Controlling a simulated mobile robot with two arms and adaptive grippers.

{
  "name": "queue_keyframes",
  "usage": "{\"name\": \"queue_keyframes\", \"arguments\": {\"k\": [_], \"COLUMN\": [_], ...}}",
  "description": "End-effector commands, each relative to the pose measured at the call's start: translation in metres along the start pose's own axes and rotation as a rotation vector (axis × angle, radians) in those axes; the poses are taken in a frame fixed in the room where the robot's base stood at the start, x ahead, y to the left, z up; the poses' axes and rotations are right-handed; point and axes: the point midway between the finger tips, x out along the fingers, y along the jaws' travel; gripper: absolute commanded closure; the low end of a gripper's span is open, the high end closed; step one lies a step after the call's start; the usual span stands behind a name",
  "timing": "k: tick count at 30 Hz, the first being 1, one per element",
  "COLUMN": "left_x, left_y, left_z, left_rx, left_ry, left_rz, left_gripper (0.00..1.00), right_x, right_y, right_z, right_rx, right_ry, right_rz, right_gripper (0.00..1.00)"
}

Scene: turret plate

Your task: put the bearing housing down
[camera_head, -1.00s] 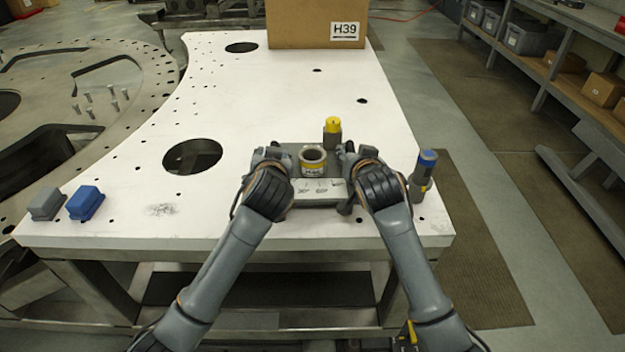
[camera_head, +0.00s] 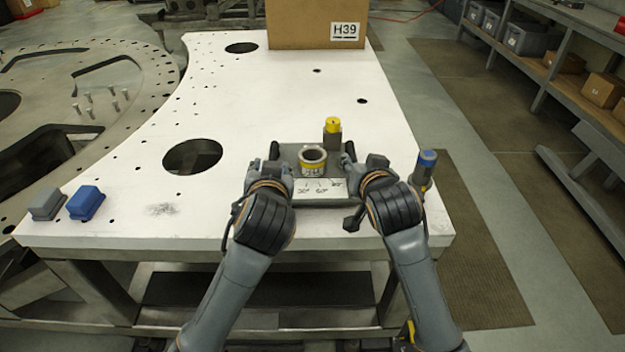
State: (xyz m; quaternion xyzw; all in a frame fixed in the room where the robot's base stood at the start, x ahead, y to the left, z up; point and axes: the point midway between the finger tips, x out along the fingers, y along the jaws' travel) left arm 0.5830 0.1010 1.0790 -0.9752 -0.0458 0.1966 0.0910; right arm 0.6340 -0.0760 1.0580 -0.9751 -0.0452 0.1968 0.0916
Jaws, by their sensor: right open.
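The bearing housing (camera_head: 313,160) is a grey block with a round, open-topped ring that carries a yellow band. It stands upright in a dark grey tray (camera_head: 290,152) with dark side handles, which rests on the white plate. A white angle-marked label lies at the tray's front. My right gripper (camera_head: 350,198) is open at the tray's right front side, with nothing seen between its fingers. My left gripper (camera_head: 270,180) is at the tray's left side. Its fingers are small and partly hidden, so I cannot tell its opening or whether it touches the handle.
A yellow-capped tool (camera_head: 332,130) stands behind the tray, and a blue-topped tool (camera_head: 424,170) stands at the plate's right edge. Grey and blue blocks (camera_head: 86,203) sit at the left front. A cardboard box (camera_head: 300,22) stands at the back. The white plate (camera_head: 240,110) has open holes.

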Motion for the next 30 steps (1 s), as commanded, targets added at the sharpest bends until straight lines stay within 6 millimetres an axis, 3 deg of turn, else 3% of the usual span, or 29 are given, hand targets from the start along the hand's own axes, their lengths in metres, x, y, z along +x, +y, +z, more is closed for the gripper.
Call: {"name": "queue_keyframes", "arguments": {"k": [3,9,23,30], "left_x": [0.000,0.000,-0.001,-0.018], "left_y": [0.000,0.000,0.000,-0.001], "left_z": [0.000,0.000,-0.001,-0.007], "left_rx": [0.000,0.000,0.000,0.000], "left_ry": [0.000,0.000,0.000,-0.001], "left_rz": [0.000,0.000,0.000,0.002], "left_gripper": [0.59,0.59,0.59,0.59], "right_x": [-0.024,-0.048,-0.055,-0.061], "right_y": [0.000,0.000,0.000,-0.004], "right_z": [0.000,0.000,-0.001,-0.017], "right_rx": [0.000,0.000,-0.001,-0.001], "right_ry": [0.001,0.001,0.000,0.000], "right_rz": [-0.001,0.000,0.000,0.000], "right_gripper": [0.59,0.59,0.59,0.59]}}
